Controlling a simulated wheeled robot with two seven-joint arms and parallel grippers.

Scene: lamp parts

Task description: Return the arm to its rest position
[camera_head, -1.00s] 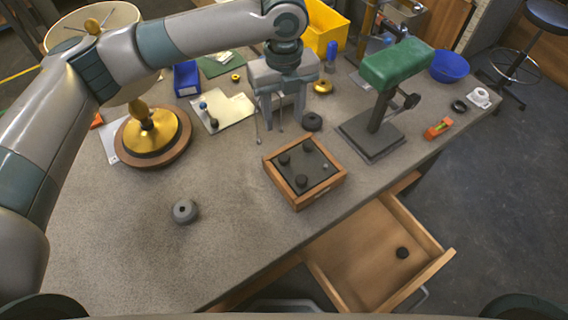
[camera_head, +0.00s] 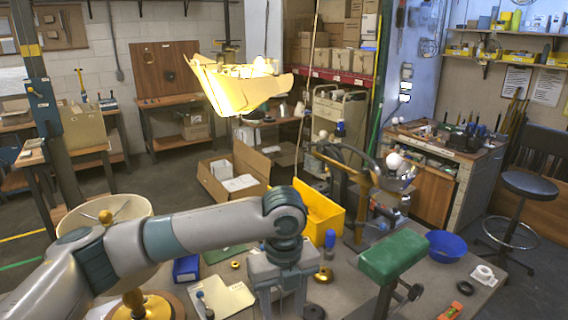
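My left arm reaches in from the left over the workbench. My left gripper (camera_head: 283,300) points down over the bench, its two fingers apart with nothing seen between them. The fingertips are near the bottom edge of the picture. The lamp's brass base (camera_head: 140,308) is at the lower left, cut off by the frame and partly behind my arm. A cream lampshade (camera_head: 118,206) with a brass knob stands behind my arm. My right gripper is not in view.
A green-topped stand (camera_head: 393,254) is right of the gripper. A blue bowl (camera_head: 447,245), a yellow bin (camera_head: 320,215) and a blue box (camera_head: 186,269) are around it. A stool (camera_head: 528,186) stands right.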

